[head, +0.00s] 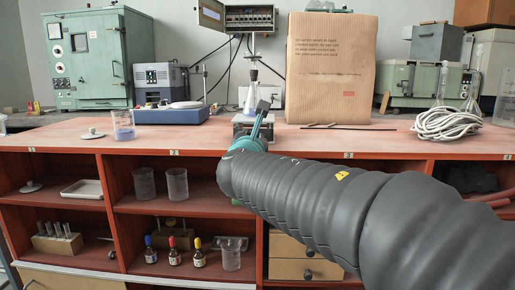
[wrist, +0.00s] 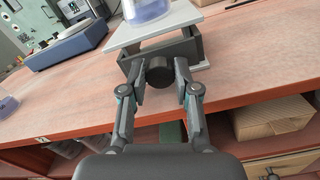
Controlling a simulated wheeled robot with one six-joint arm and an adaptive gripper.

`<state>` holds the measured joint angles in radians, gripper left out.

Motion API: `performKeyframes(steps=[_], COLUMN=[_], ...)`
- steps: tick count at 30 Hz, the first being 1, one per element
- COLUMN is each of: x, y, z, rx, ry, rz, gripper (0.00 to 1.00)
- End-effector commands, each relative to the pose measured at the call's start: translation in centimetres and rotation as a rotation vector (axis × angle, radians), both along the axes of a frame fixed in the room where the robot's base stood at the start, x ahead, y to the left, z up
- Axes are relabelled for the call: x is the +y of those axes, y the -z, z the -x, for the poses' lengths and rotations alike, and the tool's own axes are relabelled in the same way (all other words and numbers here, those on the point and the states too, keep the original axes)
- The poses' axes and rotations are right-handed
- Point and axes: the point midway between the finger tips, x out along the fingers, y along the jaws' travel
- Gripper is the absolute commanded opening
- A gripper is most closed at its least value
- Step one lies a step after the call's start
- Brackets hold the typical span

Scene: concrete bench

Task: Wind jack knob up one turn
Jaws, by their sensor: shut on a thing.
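The lab jack (wrist: 195,47) stands near the front edge of the bench, with a pale top plate and dark frame. Its round black knob (wrist: 159,72) faces me in the wrist view. My gripper (wrist: 161,84) has one finger on each side of the knob and is shut on it. A flask with bluish liquid (wrist: 146,12) stands on the jack's plate, cut off at the top. In the head view the flask (head: 250,98) and jack (head: 240,120) show behind my gripper (head: 262,118), and the knob is hidden there.
On the bench (head: 330,143), a blue-based device (head: 170,113) and a beaker (head: 123,124) stand left. A large paper bag (head: 331,70) stands behind right, with a thin dark rod (head: 350,127) before it and coiled white cable (head: 446,123) farther right. Shelves below hold glassware and bottles.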

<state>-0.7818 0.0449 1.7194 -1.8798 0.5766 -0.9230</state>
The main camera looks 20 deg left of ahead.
Motion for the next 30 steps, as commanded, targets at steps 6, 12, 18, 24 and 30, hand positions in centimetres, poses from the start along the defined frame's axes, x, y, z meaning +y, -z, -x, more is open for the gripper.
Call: performKeyframes(steps=[6,12,18,24,30], x=[0.0,0.0,0.0,-0.1,-0.8], y=[0.1,0.1,0.0,0.0,-0.1], z=[0.0,0.0,0.0,0.6,3.7], rx=[0.003,0.003,0.003,0.002,0.001], ry=[0.0,0.0,0.0,-0.002,-0.003], rz=[-0.003,-0.002,-0.002,-0.003,-0.004], gripper=[0.0,0.56,0.56,0.56,0.56])
